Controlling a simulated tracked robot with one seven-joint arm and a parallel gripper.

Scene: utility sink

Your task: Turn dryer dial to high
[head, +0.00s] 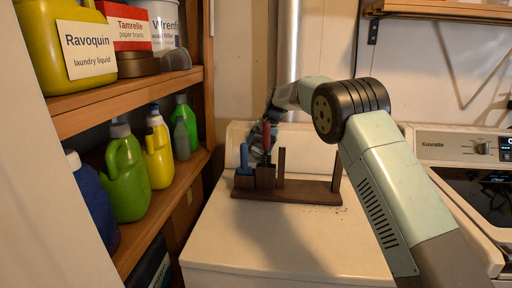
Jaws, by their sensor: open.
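A white machine (290,245) with a flat top stands in the middle, with a raised back panel (236,135) along its rear edge. It may be the dryer; no dial can be made out on the visible part of its panel. My gripper (260,143) is small and dark in the view, in front of this panel and just above a wooden rack. Its fingers are hard to make out but it is open, and nothing is visibly held.
The wooden rack (305,192) stands on the middle machine's top, with a blue-handled item (244,161) and a red-handled item (266,135) close to my gripper. Shelves (135,98) with bottles fill the left. The middle machine's front top is clear.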

